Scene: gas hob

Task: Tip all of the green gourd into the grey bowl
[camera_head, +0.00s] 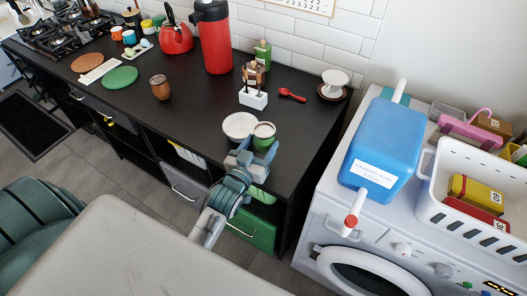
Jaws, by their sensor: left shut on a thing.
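A green cup (264,130), which looks like the green gourd, is near the front edge of the black counter. It is roughly upright, with a pale inside showing at its open top. My left gripper (254,151) is shut on it, its fingers at the cup's lower part. A pale, shallow bowl (234,126), which looks like the grey bowl, sits on the counter just left of and behind the cup. The cup overlaps the bowl's right side in the picture, so I cannot tell whether they touch. My right gripper is not in view.
A brown gourd (160,88) stands to the left. A white holder (253,99), green bottle (262,54), red spoon (291,95) and white cup-shaped thing (334,82) are behind. A washing machine (330,225) bearing a blue jug (383,150) stands right.

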